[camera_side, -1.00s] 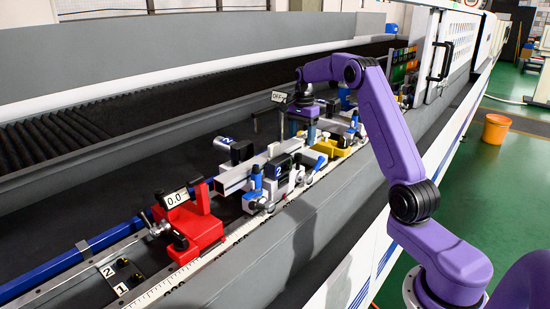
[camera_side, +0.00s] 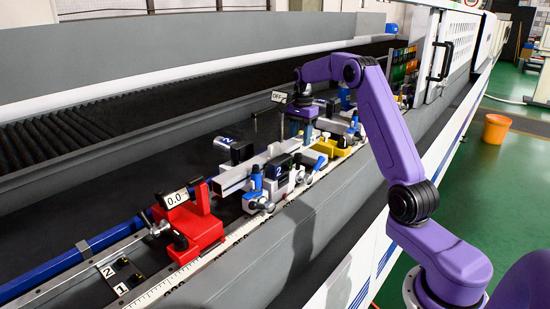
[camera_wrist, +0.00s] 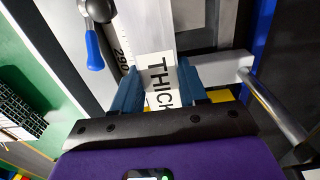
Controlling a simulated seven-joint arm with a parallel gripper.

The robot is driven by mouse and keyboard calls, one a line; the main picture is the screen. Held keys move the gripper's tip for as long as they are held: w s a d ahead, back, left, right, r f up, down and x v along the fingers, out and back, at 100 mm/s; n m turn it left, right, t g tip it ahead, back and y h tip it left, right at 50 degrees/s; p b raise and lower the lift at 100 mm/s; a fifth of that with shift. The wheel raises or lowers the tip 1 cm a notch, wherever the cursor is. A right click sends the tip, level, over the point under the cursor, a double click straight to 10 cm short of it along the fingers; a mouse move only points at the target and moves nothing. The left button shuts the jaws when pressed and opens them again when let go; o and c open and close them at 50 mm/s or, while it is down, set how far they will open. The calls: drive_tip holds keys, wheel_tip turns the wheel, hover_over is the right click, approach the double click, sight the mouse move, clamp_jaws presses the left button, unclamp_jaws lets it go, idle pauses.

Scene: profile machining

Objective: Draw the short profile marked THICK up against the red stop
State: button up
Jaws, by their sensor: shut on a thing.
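The short profile is a light silver bar (camera_side: 236,178) lying along the fixture, its near end close to the red stop (camera_side: 192,222). The red stop carries a 0.0 display.
A clamp unit marked 2 (camera_side: 280,172) stands beside the profile, with a blue-handled lever. A yellow block (camera_side: 326,148) is farther along. A white ruler (camera_side: 160,288) runs along the front.

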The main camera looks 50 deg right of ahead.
sight(294, 141)
drive_tip(key=shift+a, duration=1.9)
drive_tip(key=o, duration=1.2)
drive_tip(key=shift+d, duration=0.1)
